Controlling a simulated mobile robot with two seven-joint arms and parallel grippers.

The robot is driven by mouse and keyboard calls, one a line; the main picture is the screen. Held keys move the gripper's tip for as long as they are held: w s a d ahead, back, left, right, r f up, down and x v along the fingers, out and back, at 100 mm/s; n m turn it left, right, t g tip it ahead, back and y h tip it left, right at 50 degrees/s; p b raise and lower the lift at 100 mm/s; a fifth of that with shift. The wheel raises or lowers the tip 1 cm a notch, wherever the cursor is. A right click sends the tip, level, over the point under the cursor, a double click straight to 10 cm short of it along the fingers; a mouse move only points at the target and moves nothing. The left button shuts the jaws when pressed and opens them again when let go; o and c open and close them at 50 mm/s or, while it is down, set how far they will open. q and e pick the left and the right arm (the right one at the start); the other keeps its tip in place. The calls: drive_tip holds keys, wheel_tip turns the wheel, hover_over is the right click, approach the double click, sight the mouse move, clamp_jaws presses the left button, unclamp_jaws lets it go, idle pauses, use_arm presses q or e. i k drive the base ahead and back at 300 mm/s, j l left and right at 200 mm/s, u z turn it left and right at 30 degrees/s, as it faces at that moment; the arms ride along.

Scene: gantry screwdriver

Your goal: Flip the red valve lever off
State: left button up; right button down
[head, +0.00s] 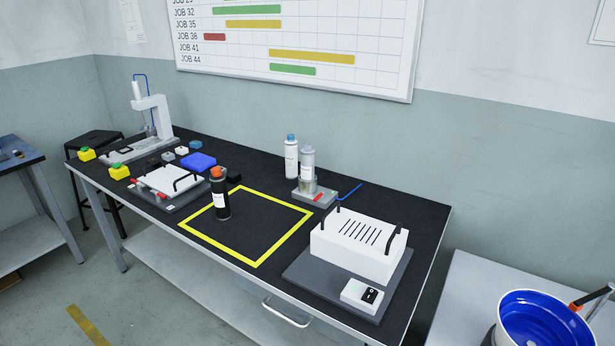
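A small red lever (318,198) sits on the front of a grey valve block (302,193) near the back middle of the bench. A clear bottle-like cylinder (308,165) stands on the block, and a blue tube (350,191) runs from its right side. The lever looks roughly level, lying along the block; its exact setting is too small to tell. Neither of my grippers shows in the head view.
A white bottle (291,157) stands behind the block. A white slotted box (358,250) is right, and a white fixture (172,180) with red clamps left.

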sight(322, 195)
drive_tip(key=i+j, duration=0.15)
drive_tip(key=j, duration=0.2)
drive_tip(key=i+j, duration=0.15)
drive_tip(key=j, duration=0.2)
drive_tip(key=i+j, duration=0.15)
drive_tip(key=j, duration=0.25)
drive_tip(key=i+j, duration=0.15)
drive_tip(key=j, duration=0.2)
drive_tip(key=i+j, duration=0.15)
drive_tip(key=j, duration=0.2)
drive_tip(key=i+j, duration=0.1)
drive_tip(key=j, duration=0.25)
